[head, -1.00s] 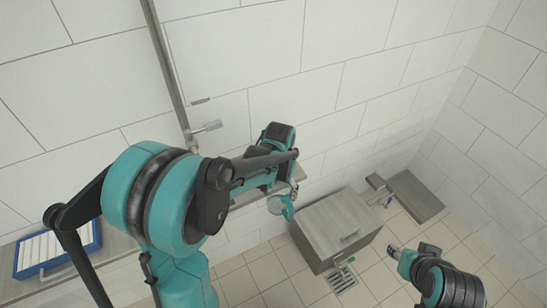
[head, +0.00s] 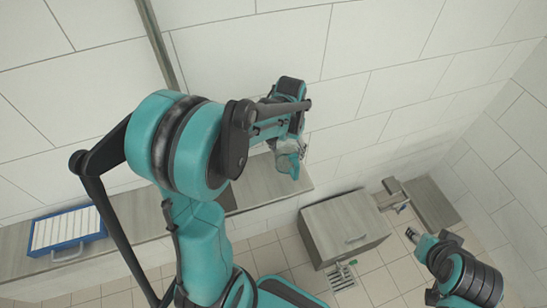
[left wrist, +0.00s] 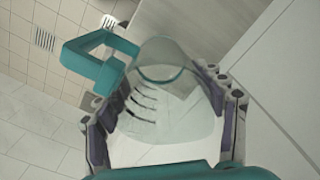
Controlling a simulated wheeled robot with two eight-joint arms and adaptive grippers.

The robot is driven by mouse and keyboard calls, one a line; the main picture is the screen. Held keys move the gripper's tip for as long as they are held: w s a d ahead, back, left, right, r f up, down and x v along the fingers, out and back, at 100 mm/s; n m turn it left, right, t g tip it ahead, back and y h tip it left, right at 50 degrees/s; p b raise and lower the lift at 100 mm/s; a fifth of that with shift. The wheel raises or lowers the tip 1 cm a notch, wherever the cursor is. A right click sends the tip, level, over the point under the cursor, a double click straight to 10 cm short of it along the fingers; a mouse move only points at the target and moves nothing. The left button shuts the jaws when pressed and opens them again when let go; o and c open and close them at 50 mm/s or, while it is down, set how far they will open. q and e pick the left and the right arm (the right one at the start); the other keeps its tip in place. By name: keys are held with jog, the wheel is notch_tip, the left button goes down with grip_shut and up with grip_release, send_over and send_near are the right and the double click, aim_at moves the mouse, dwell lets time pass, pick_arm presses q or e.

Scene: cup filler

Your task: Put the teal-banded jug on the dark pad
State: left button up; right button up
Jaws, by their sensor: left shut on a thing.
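The jug (head: 288,163) is clear with teal parts. In the left wrist view the jug (left wrist: 165,100) shows a teal line around it and a teal handle (left wrist: 88,60) sticking out to the left. My left gripper (head: 290,143) is shut on the jug, with its fingers on either side of the body in the left wrist view (left wrist: 165,120). It holds the jug near the wall, over or beside the counter's right end. A dark patch (head: 228,202) on the counter, partly behind my arm, may be the dark pad. My right gripper (head: 411,235) is low at the right; its jaws are too small to read.
The wood-grey counter (head: 262,187) runs along the tiled wall. A blue tray with white strips (head: 66,232) sits at its left. A grey cabinet (head: 345,228) stands on the floor, with a floor grate (head: 342,277) before it. A grey bench (head: 430,203) is farther right.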

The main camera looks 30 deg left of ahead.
pick_arm(q)
jog(key=shift+w+a+f+b, duration=0.15)
jog(key=shift+a+f+b, duration=0.05)
jog(key=shift+a+f, duration=0.95)
jog(key=shift+w+a+f+b, duration=0.2)
jog(key=shift+a+f, duration=0.65)
jog(key=shift+f, duration=0.6)
jog(key=shift+w+a+f+b, duration=0.15)
jog(key=shift+a+f, duration=0.85)
jog(key=shift+f, duration=0.3)
pick_arm(e)
jog(key=shift+w+f, duration=0.25)
jog(key=shift+f, duration=0.45)
pick_arm(q)
jog(key=shift+f, duration=0.2)
jog(key=o, duration=1.2)
pick_arm(e)
jog(key=shift+f, duration=0.15)
pick_arm(q)
jog(key=shift+r, duration=0.1)
